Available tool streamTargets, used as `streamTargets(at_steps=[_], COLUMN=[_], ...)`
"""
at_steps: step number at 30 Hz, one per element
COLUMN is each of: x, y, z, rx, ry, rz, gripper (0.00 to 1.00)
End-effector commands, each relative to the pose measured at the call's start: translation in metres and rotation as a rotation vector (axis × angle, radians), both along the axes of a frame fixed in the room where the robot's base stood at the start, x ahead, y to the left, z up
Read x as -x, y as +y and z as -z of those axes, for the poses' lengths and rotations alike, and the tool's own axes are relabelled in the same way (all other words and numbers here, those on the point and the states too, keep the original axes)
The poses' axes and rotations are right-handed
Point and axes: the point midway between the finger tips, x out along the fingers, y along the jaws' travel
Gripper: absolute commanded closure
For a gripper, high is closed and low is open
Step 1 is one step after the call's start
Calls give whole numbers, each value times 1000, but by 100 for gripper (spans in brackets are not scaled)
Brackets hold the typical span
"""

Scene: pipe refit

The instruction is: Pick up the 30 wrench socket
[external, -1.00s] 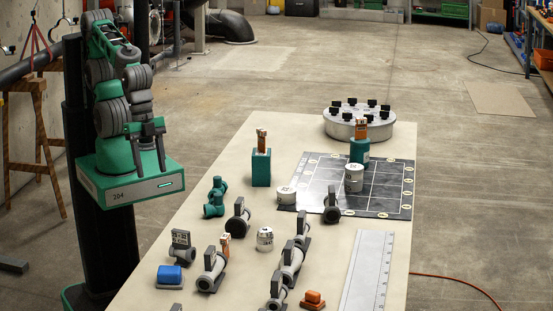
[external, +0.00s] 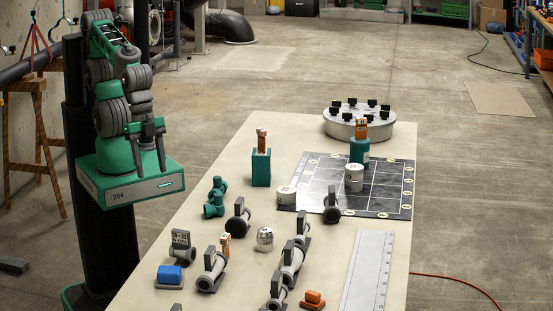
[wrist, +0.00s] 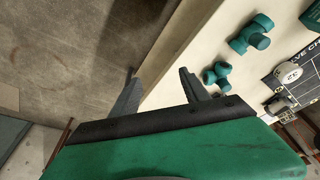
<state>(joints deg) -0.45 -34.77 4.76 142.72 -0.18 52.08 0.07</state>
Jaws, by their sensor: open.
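Several white cylinders that look like sockets are on the table. One (external: 265,238) stands among the grey pipe fittings. Another (external: 286,195) is at the left edge of the dark marked mat, and a third (external: 354,178) is on the mat. Their numbers are too small to read surely in the external view, so I cannot tell which is the 30. In the wrist view a white cylinder (wrist: 290,72) with a number like 32 shows at the right. My gripper (external: 149,152) is open and empty, left of the table and well away from them; its fingers (wrist: 158,92) also show in the wrist view.
Green fittings (external: 214,203), a teal block (external: 261,167), a blue block (external: 169,274) and grey pipe fittings (external: 291,262) crowd the table. The dark mat (external: 385,205), a round metal flange (external: 340,128) and a ruler (external: 368,275) lie farther right. The table's far left is bare.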

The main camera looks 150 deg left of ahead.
Motion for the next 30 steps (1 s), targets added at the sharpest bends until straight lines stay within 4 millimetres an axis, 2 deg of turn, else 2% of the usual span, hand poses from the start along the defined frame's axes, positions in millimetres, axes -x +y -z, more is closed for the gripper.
streamTargets(at_steps=[11,13,21,23,25,26,27,30], x=[0,0,-4,-20,-57,-78,-107,-177], y=[0,0,1,6,19,27,38,60], z=[0,0,3,12,30,40,52,73], rx=[0,0,-2,-16,-55,-82,-124,-248], ry=[0,0,-5,-26,-87,-127,-198,-439], rz=[0,0,-14,-71,-204,-276,-376,-584], gripper=[46,42,42,42,42,42,42,42])
